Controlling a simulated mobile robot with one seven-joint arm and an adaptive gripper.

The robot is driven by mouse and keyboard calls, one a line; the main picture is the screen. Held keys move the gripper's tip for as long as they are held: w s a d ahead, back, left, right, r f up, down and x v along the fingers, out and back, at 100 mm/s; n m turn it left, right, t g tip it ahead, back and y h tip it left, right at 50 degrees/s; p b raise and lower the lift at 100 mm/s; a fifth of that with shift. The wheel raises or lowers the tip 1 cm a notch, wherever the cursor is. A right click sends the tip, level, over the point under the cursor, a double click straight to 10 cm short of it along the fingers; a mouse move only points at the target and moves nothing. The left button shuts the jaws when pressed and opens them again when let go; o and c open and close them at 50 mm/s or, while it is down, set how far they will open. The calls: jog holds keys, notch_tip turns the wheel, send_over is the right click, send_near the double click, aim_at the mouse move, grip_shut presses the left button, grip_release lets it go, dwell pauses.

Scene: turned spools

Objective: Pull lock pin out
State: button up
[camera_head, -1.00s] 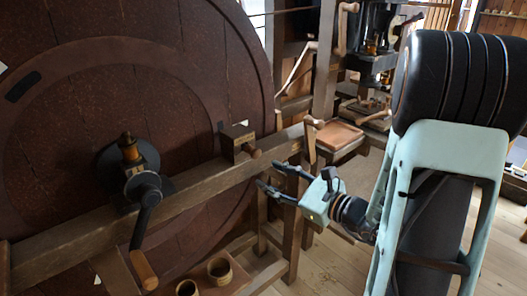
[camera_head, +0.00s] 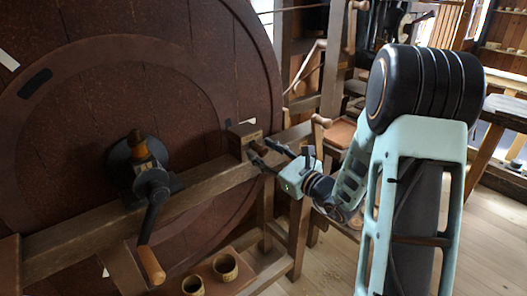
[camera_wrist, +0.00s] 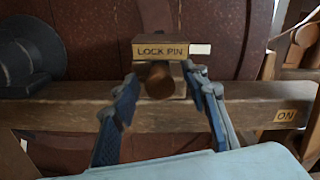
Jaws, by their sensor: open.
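The lock pin (camera_wrist: 159,80) shows in the wrist view as a round brown wooden knob, end on. It sticks out below a brass plate (camera_wrist: 161,50) lettered "LOCK PIN" on a wooden block. In the head view the block (camera_head: 244,135) sits on the wooden beam, and the knob is partly hidden by my gripper. My gripper (camera_wrist: 158,88) is open, with one blue finger to each side of the knob and gaps between. In the head view my gripper (camera_head: 268,156) reaches the block from the right.
A large dark red wheel (camera_head: 150,70) stands behind the beam (camera_head: 200,195). A black crank with a wooden handle (camera_head: 151,265) hangs at the left. Two wooden cups (camera_head: 225,267) sit on a low shelf. An "ON" plate (camera_wrist: 287,116) is on the beam at right.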

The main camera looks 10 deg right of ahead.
aim_at(265, 153)
jog(key=shift+c, duration=0.2)
grip_shut()
jog(key=shift+s, duration=0.1)
jog(key=shift+b+v, duration=0.45)
jog(key=shift+v, duration=1.05)
jog(key=shift+f, duration=0.1)
jog(key=shift+o, duration=0.2)
grip_release()
jog(key=shift+s, duration=0.1)
jog(key=shift+s+d, duration=0.1)
jog(key=v, duration=1.1)
jog(key=shift+s+d, duration=0.25)
jog(key=shift+s, duration=0.1)
